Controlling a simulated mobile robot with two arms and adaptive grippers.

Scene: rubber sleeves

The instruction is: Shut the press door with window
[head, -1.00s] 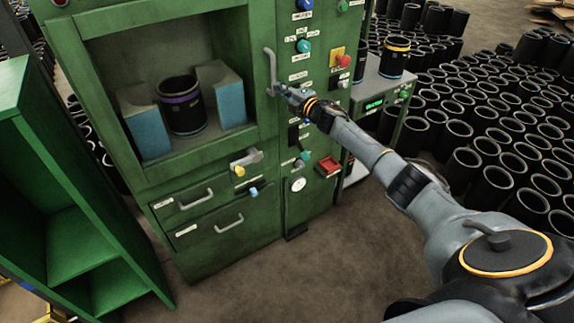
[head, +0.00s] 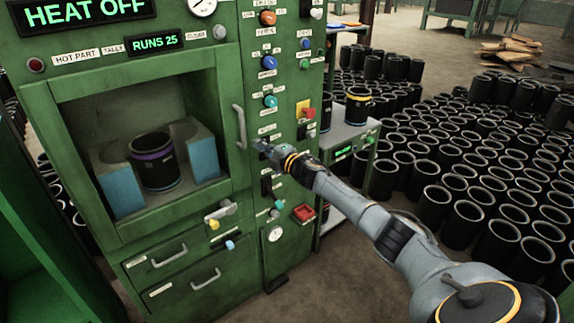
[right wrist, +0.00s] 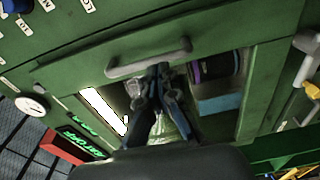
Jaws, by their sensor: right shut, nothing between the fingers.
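The press door with window (head: 238,172) is a green frame on the front of the green press. It looks flush with the press front; I cannot tell if a small gap remains. Its grey bar handle (head: 240,127) is on the right edge and also shows in the right wrist view (right wrist: 148,58). Through the window I see a black sleeve with a purple band (head: 154,160) between blue-faced blocks. My right gripper (head: 262,147) is shut and empty, just right of the handle's lower end, apart from it in the head view. My left gripper is out of view.
A control panel with knobs and a red button (head: 308,113) is right of the door. Drawers with handles (head: 206,279) are below. A side stand holds a yellow-banded sleeve (head: 357,105). Many black sleeves (head: 470,220) cover the floor at right. A green shelf (head: 25,250) is at left.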

